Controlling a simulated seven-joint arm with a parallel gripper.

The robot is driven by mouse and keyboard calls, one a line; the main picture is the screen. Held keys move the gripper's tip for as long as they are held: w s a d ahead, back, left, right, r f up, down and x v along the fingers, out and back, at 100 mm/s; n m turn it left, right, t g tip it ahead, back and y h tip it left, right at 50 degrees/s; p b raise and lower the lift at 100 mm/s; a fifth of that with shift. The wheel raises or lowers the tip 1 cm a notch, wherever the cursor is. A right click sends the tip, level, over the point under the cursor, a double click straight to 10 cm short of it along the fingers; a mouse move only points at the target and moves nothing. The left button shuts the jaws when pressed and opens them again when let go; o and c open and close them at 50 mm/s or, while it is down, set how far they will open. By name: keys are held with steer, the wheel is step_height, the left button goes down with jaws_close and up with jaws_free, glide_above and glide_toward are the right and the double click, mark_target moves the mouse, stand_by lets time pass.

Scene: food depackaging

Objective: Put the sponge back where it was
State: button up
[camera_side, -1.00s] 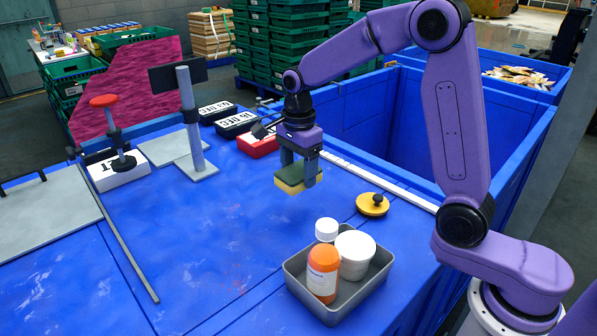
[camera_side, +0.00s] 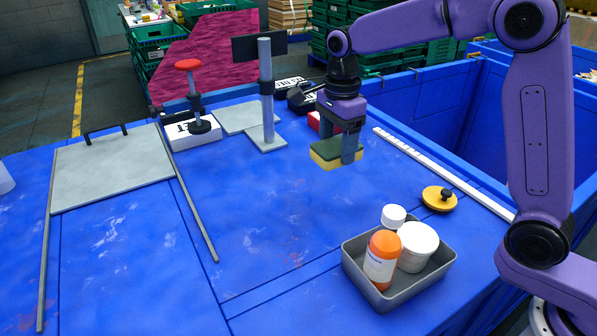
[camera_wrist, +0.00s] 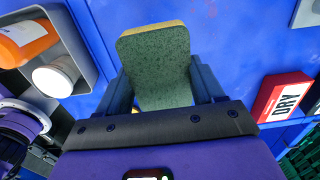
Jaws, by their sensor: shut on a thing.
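The sponge (camera_side: 336,152) is a block with a dark green scouring side on top and a yellow side below. My gripper (camera_side: 340,150) is shut on it and holds it above the blue table, near the table's back right part. In the wrist view the sponge's green face (camera_wrist: 158,60) fills the space between the two fingers. The sponge appears roughly level. The frames show no clear mark of the spot where it lay before.
A grey tray (camera_side: 350,268) with an orange-capped bottle (camera_side: 381,259) and white tubs stands at the front right. A yellow knobbed disc (camera_side: 438,199) lies behind it. A red box (camera_wrist: 284,97), a grey post stand (camera_side: 266,90) and a red-topped stamp (camera_side: 188,66) are around. The table middle is clear.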

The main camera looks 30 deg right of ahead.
steer(key=w+a+f, duration=0.2)
steer(key=w+f, duration=0.1)
steer(key=w, duration=0.3)
glide_above(297, 181)
step_height(297, 181, down, 5)
steer(key=shift+f, duration=1.9)
steer(key=shift+f, duration=0.15)
steer(key=o, duration=1)
step_height(297, 181, up, 12)
steer(key=shift+r, duration=0.2)
